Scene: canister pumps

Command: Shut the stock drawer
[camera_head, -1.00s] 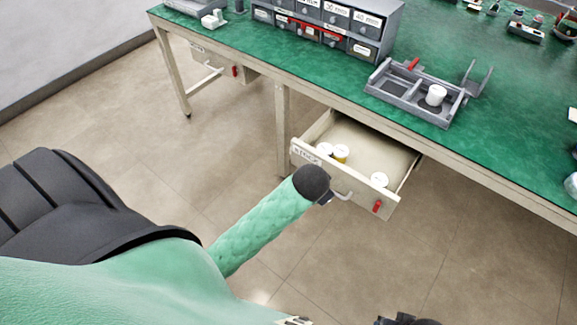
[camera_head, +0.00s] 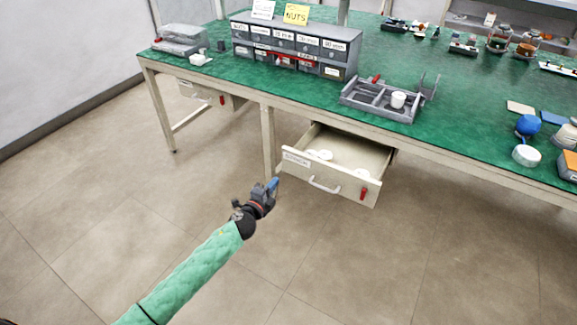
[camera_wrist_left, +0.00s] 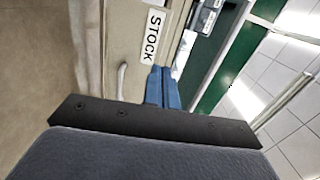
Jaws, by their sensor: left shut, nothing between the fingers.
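The stock drawer (camera_head: 335,187) hangs open under the green-topped bench. Its pale front has a "STOCK" label, a light bar handle (camera_head: 324,186) and a red tab (camera_head: 363,193) at the right. Several white round items (camera_head: 321,155) lie inside. My left gripper (camera_head: 273,184) is shut and empty, in front of and left of the drawer front, apart from it in the head view. In the left wrist view, its blue fingertips (camera_wrist_left: 162,88) are together, with the drawer front (camera_wrist_left: 135,50) and handle (camera_wrist_left: 122,78) ahead of them. My right gripper is not in view.
The green bench (camera_head: 300,95) carries a grey parts cabinet (camera_head: 296,50) and a grey divided tray (camera_head: 380,102) above the drawer. A bench leg (camera_head: 268,140) stands just left of the drawer. A second drawer (camera_head: 207,95) is farther left. The floor in front is clear.

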